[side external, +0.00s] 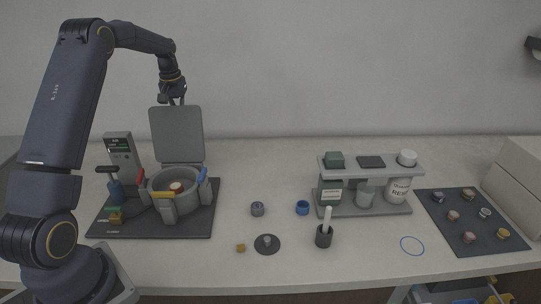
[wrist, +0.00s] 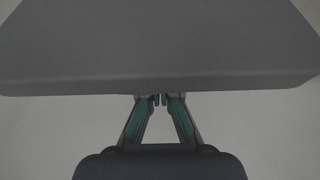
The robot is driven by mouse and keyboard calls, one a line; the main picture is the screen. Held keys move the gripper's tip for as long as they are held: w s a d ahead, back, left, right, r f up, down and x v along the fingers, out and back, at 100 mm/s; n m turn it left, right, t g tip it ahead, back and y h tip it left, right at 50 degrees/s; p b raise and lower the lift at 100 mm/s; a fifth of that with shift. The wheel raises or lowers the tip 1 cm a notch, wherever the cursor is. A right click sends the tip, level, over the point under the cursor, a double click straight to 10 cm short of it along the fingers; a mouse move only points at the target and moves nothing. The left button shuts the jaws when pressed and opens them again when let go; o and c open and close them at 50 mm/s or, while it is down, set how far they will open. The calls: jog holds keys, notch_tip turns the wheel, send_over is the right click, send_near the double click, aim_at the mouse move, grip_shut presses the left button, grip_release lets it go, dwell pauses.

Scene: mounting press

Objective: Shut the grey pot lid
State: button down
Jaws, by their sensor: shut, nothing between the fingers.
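The grey pot lid (side external: 177,135) stands open and upright at the back of the grey pot (side external: 175,208). The pot sits on a dark base plate (side external: 110,225) at the left of the table, with a pale round piece (side external: 176,187) inside it. My gripper (side external: 177,102) is shut and empty at the top edge of the lid. In the wrist view the lid (wrist: 160,45) fills the upper part, and my shut fingertips (wrist: 160,99) lie right at its lower edge in the picture. I cannot tell whether they touch it.
A grey device with a display (side external: 122,155) stands left of the lid. Small parts, including a blue ring (side external: 302,208) and a dark cup (side external: 323,236), lie mid-table. A grey rack (side external: 370,165) with jars and a dark mat (side external: 472,218) with several pieces are to the right.

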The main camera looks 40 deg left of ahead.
aim_at(174, 129)
jog(key=shift+s+d+r+t+y, duration=0.3)
jog(key=shift+s+d+r, duration=0.15)
jog(key=shift+d, duration=0.05)
jog(key=shift+s+d+r+t+y, duration=0.7)
jog(key=shift+s+d+t+y, duration=0.1)
jog(key=shift+s+d, duration=0.1)
jog(key=s+d, duration=0.2)
jog(key=s+d+r, duration=0.1)
jog(key=s+d, duration=0.1)
jog(key=s+d+f+t+y, duration=0.1)
jog(key=s+d+f, duration=0.4)
jog(key=s+d, duration=0.2)
jog(key=shift+s+d+f, duration=0.15)
jog(key=shift+s+d, duration=0.2)
